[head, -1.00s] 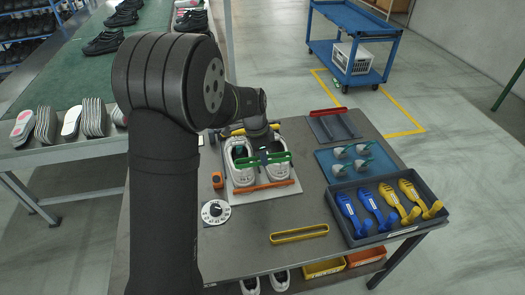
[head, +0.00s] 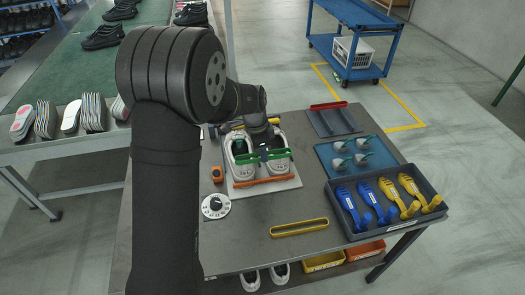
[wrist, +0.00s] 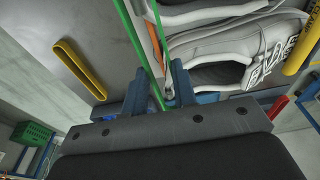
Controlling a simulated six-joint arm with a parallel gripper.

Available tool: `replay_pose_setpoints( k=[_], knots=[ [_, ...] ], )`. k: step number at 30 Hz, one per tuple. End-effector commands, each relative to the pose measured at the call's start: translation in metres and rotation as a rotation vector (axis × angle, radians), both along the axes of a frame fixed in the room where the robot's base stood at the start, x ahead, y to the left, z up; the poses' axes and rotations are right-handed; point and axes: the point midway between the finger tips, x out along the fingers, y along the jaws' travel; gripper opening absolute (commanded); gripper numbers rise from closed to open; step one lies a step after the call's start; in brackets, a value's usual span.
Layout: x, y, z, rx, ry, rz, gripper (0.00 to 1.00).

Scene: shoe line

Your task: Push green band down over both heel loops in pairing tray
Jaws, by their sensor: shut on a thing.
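My gripper (head: 263,152) is shut on the green band (head: 279,154), a long thin loop held lengthwise across the heel end of two white shoes. The shoes (head: 241,165) stand side by side in the light pairing tray (head: 290,185). In the wrist view the green band (wrist: 133,38) runs between my blue fingers, and a shoe (wrist: 225,50) shows close on the right. The heel loops are too small to make out. I cannot tell whether the band touches them.
An orange bar (head: 262,181) lies along the tray's front. A yellow band (head: 299,228) lies on the table. To the right are a red band (head: 328,105) on a grey mat, a blue mat (head: 335,172) with several pale pieces, and a dark tray (head: 375,236) of blue and yellow tools.

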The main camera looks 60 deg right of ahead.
Motion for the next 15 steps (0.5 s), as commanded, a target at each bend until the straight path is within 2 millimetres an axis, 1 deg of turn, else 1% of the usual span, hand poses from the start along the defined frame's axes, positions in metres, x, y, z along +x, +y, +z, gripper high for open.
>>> replay_pose_setpoints(
  k=[5,12,13,15],
  knots=[
    [-0.0001,0.0002,-0.004,0.001,0.001,0.0,0.04],
    [-0.0001,0.0,-0.0036,0.0,0.0,0.0,0.04],
    [-0.0001,0.0,-0.0035,0.0,0.0,0.0,0.27],
    [-0.0001,0.0,-0.0035,0.0,0.0,0.0,0.41]
  ],
)
